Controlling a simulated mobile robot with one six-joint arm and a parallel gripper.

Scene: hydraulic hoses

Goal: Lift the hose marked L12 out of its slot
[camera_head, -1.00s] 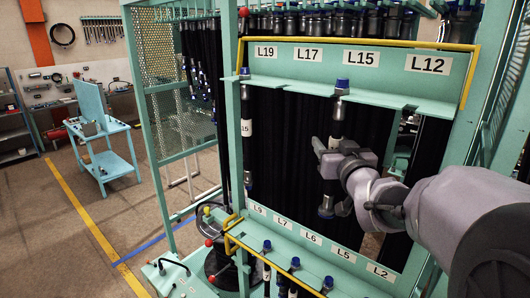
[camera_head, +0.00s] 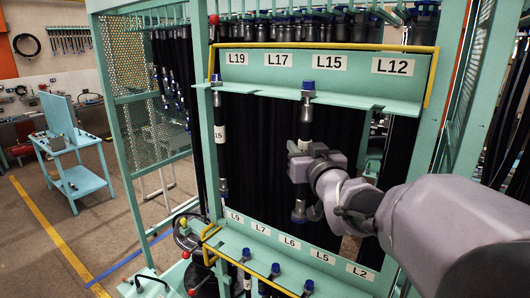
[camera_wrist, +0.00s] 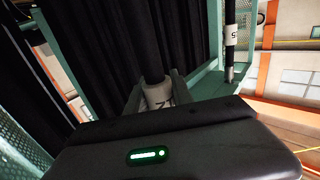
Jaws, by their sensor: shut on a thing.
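In the wrist view the sleeve (camera_wrist: 159,95) shows only part of a character, so I cannot read the marking. The L12 plate (camera_head: 393,67) is at the right end of the rail; no capped hose shows beneath it. Whether the held hose is clear of its notch, I cannot tell.
Another hose (camera_head: 221,160), its sleeve ending in 15, hangs under the L19 plate (camera_head: 236,59). The lower rail (camera_head: 285,256) holds several blue-capped hoses. A yellow bar (camera_head: 432,80) frames the upper rail. Black hoses fill the background; a teal cart (camera_head: 75,150) stands left.

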